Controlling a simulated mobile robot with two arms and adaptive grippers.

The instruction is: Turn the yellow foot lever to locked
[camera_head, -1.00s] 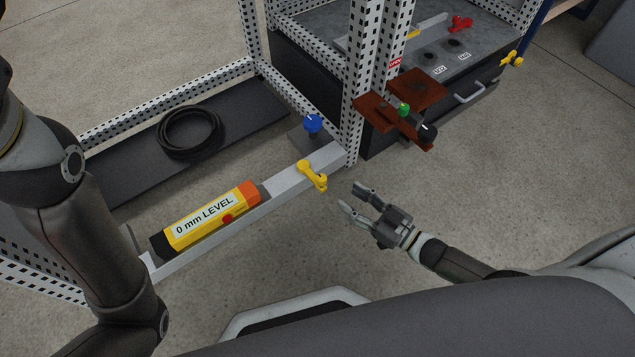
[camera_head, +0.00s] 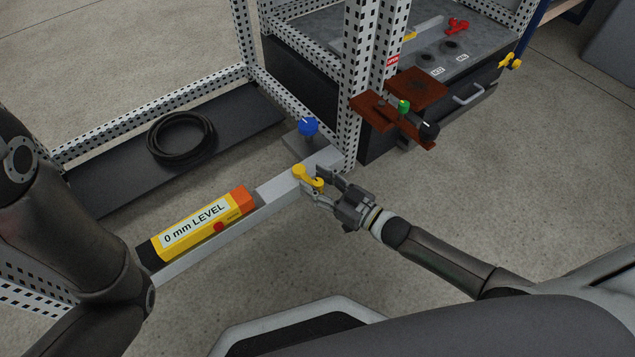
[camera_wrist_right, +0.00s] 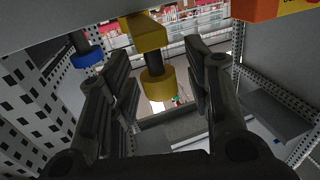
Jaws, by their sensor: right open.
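The yellow foot lever (camera_head: 307,177) sits on the front of the grey sill bar, near its right end by the cabinet post. Its arm slants down to the right in the head view. My right gripper (camera_head: 322,185) is open at the lever, with its fingers around or beside the lever's lower end. In the right wrist view the yellow lever's knob (camera_wrist_right: 158,84) shows between the two open fingers (camera_wrist_right: 160,90); I cannot tell whether they touch it. My left arm shows at the left edge, but its gripper is out of view.
A yellow level box (camera_head: 203,222) lies on the sill bar (camera_head: 225,245). A blue knob (camera_head: 308,126) stands behind the lever. Brown brackets (camera_head: 400,112) with a green and a black knob stick out right of the post. A coiled black cable (camera_head: 182,138) lies behind.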

